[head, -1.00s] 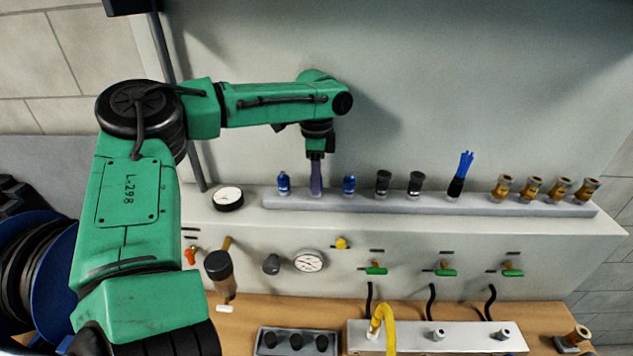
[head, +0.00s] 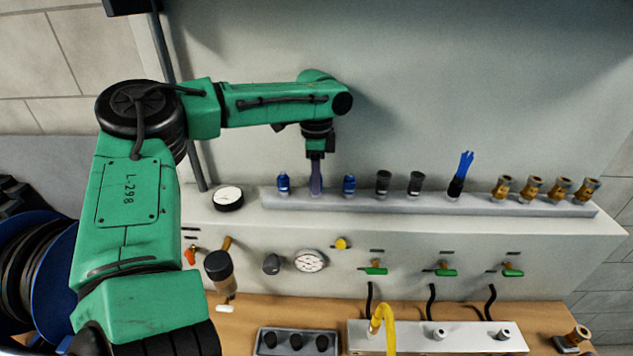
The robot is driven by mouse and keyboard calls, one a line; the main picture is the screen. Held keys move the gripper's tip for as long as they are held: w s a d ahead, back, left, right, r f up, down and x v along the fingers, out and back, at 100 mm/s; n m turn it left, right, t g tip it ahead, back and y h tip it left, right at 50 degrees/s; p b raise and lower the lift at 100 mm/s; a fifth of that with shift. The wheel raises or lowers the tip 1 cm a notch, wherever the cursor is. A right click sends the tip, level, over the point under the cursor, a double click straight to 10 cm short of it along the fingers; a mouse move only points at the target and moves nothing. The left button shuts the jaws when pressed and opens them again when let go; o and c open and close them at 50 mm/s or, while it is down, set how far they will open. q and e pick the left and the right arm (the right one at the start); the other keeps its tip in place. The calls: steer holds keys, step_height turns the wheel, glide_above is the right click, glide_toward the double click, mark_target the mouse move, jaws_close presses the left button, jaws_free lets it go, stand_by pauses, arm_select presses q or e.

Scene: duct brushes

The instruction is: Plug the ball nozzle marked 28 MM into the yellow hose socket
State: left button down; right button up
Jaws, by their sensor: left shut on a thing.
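My left gripper (head: 316,188) points straight down at the grey rack (head: 420,202) on the ledge. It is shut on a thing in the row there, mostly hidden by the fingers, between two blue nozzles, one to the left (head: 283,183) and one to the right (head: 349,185). No 28 MM marking is readable on any nozzle. The yellow hose (head: 387,322) arches up at the left end of a pale block (head: 470,343) on the bench; its socket opening cannot be made out. My right gripper is not in view.
The rack also holds dark nozzles (head: 383,183), a blue-bristled brush (head: 460,175) and several brass fittings (head: 532,189). Gauges and green-handled valves (head: 444,271) stick out from the panel below. A grey tray (head: 262,351) with dark round pieces sits on the bench.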

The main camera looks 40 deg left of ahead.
arm_select(q)
steer(key=shift+w+r, duration=0.15)
steer(key=shift+r, duration=2.85)
